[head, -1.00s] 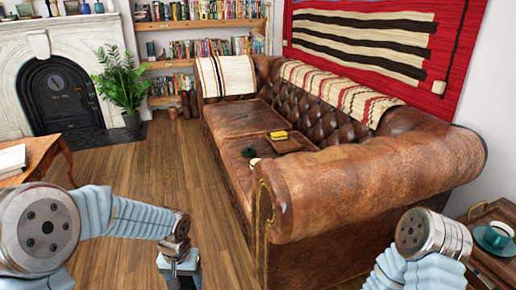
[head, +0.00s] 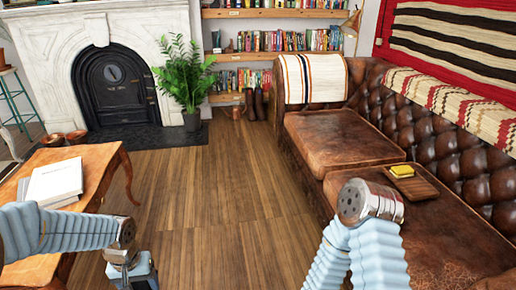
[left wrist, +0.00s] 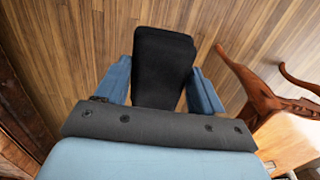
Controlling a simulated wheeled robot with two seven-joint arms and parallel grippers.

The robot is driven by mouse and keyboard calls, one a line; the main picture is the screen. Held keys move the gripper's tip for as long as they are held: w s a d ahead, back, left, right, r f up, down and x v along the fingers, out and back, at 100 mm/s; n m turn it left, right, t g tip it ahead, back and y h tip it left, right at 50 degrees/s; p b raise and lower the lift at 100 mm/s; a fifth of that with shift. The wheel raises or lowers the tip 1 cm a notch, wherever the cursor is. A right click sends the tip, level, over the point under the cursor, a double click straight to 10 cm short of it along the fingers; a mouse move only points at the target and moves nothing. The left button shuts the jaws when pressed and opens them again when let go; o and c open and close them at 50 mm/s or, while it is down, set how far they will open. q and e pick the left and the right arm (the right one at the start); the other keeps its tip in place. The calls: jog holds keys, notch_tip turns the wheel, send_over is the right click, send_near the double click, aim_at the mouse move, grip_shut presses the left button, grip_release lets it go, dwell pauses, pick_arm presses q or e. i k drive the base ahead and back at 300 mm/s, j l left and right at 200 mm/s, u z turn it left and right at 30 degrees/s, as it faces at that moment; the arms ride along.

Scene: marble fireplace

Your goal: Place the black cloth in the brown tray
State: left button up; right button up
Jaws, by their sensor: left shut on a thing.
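In the left wrist view my left gripper (left wrist: 163,85) is shut on the black cloth (left wrist: 163,60), which sits between its two blue fingers above the wooden floor. In the head view only the top of this gripper shows at the bottom left; the cloth is out of sight there. The brown tray (head: 423,188) lies on the sofa seat at the right, with a yellow thing (head: 402,171) on its far end. My left gripper is well to the left of the tray. My right arm crosses in front of the sofa; its gripper is out of view.
The brown leather sofa (head: 340,145) fills the right side. A wooden table (head: 108,165) with white books (head: 55,182) stands at the left, close to my left arm. Wooden floor (head: 215,195) is clear between them. A plant (head: 186,75) and fireplace stand behind.

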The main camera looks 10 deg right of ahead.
aim_at(418, 190)
jog(key=i+z, duration=0.5)
jog(key=i+j+z, duration=0.35)
jog(key=i+z, duration=0.15)
jog(key=i+j+z, duration=0.55)
jog(key=z, duration=0.35)
jog(key=i+j+z, duration=0.15)
jog(key=z, duration=0.3)
jog(key=i+j+z, duration=0.2)
jog(key=z, duration=0.25)
jog(key=i+j+z, duration=0.1)
jog(key=j+z, duration=0.2)
jog(key=z, duration=0.15)
jog(key=j+z, duration=0.25)
jog(key=z, duration=0.15)
jog(key=j+z, duration=0.3)
jog(key=z, duration=0.15)
